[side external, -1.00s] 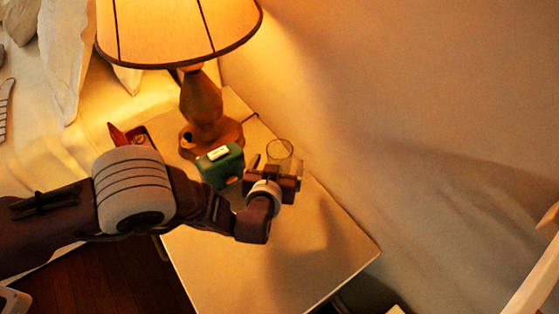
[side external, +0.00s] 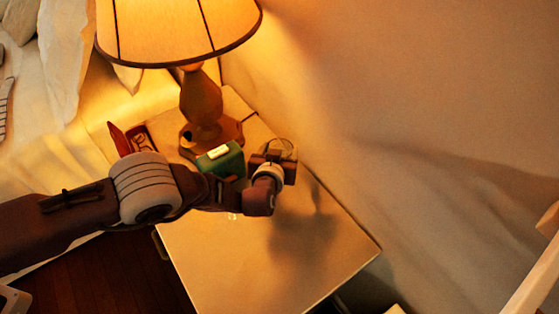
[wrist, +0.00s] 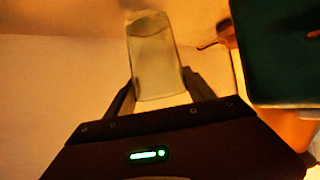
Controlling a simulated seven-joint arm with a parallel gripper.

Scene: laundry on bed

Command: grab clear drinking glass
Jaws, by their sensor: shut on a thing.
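The clear drinking glass (wrist: 155,62) stands between the two fingers of my gripper (wrist: 160,92) in the wrist view. The fingers are shut on its near end, one on each side. In the side external view only the rim of the glass (side external: 281,145) shows behind my gripper (side external: 275,160), which hides the rest. I cannot tell whether the glass touches the nightstand top.
The nightstand (side external: 260,255) has clear room at its front. A green box-like object (side external: 221,160) stands just left of my gripper. A lit lamp (side external: 203,110) and a red item (side external: 125,140) stand behind it. The wall is close on the right.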

